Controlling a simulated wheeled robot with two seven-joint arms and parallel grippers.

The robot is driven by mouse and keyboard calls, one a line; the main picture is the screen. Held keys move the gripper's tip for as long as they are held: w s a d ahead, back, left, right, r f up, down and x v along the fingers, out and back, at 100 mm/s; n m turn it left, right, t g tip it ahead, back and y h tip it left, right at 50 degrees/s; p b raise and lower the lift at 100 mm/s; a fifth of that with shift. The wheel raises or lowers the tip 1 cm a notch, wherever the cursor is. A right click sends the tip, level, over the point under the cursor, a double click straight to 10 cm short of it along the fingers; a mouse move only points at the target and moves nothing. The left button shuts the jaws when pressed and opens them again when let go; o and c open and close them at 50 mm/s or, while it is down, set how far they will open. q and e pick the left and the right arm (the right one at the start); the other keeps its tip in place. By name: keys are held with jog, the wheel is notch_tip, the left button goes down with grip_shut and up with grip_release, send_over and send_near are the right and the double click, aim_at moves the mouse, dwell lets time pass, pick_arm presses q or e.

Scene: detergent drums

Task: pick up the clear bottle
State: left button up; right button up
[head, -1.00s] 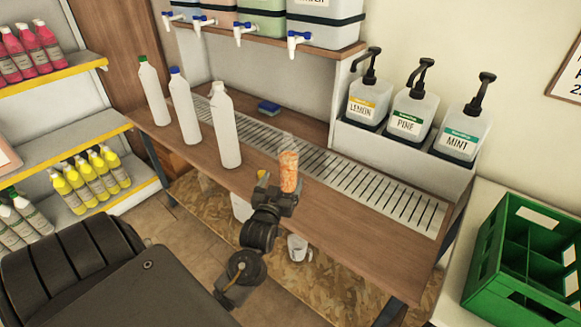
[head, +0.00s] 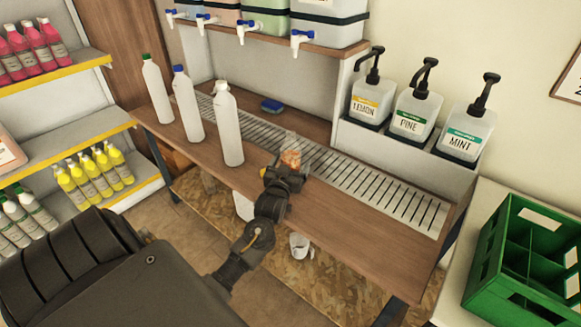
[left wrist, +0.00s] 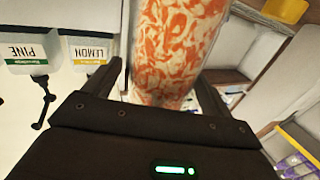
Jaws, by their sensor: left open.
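The clear bottle (head: 291,157), with orange and white swirled contents, stands upright at the drip grate on the wooden bench in the head view. My left gripper (head: 287,172) is in front of it and hides its lower part. In the left wrist view the bottle (left wrist: 172,45) is large and lies between the two fingers of the left gripper (left wrist: 160,80), nearer the right finger. The fingers are open; I cannot tell whether either touches the bottle. My right gripper is not in view.
Three white bottles (head: 228,125) stand in a row left of the clear bottle. A blue sponge (head: 271,105) lies behind. Pump dispensers (head: 411,108) stand on a ledge at right. A green crate (head: 530,255) is at far right. The grate's right part is clear.

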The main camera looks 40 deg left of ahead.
pick_arm(q)
jog(key=c, duration=1.2)
jog(key=shift+c, duration=1.1)
jog(key=shift+r, duration=0.1)
